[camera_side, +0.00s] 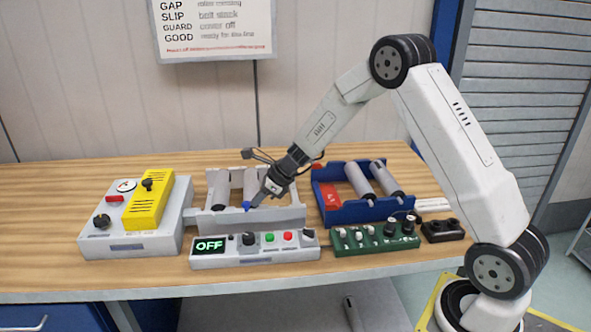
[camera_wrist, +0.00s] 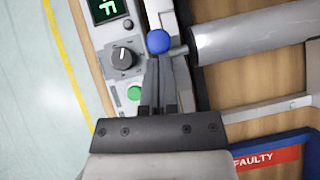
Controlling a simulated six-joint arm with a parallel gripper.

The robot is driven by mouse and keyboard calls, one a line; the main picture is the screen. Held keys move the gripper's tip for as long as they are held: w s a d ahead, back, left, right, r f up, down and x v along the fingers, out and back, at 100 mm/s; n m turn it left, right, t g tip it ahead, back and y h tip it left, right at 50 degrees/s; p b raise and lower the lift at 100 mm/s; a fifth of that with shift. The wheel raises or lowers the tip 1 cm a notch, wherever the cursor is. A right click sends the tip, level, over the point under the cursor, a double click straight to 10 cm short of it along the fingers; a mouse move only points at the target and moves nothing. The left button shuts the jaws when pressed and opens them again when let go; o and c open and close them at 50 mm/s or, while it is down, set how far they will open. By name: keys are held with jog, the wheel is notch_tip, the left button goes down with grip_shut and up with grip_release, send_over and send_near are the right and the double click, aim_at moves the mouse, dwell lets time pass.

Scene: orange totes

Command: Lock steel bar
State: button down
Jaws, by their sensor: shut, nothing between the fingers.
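A grey tray (camera_side: 275,219) stands mid-table with light grey steel bars (camera_side: 218,188) lying in it. A small blue ball knob (camera_side: 246,206) is at its front wall. In the wrist view the blue knob (camera_wrist: 158,41) sits just beyond the tips of my gripper (camera_wrist: 160,60), beside a short metal pin (camera_wrist: 180,50) and the end of a steel bar (camera_wrist: 250,36). My gripper (camera_side: 256,199) reaches down at the tray's front, its fingers shut together with nothing between them. The fingertips are at or against the knob; I cannot tell whether they touch.
In front stands a grey control box (camera_side: 255,249) reading OFF. A green panel with knobs (camera_side: 374,240) and a black box (camera_side: 442,230) are to its right. Right of the tray is a blue tray (camera_side: 345,215) with a red FAULTY label (camera_wrist: 266,158) and bars. Left is a box with a yellow panel (camera_side: 148,205).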

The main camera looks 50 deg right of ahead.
aim_at(233, 212)
jog(key=shift+w+a, duration=1.4)
jog(key=shift+a, duration=0.05)
jog(key=shift+s+d, duration=0.1)
jog(key=shift+s, duration=0.05)
jog(key=shift+s+d+r, duration=0.15)
jog(key=shift+s+d, duration=0.2)
jog(key=shift+s, duration=0.1)
jog(key=shift+s+d+r, duration=0.3)
jog(key=shift+s+d, duration=0.15)
jog(key=shift+s, duration=0.15)
jog(key=shift+s+d+r, duration=0.25)
jog(key=shift+s+d, duration=0.2)
jog(key=shift+s, duration=0.15)
jog(key=v, duration=0.9)
jog(key=shift+s+r, duration=0.1)
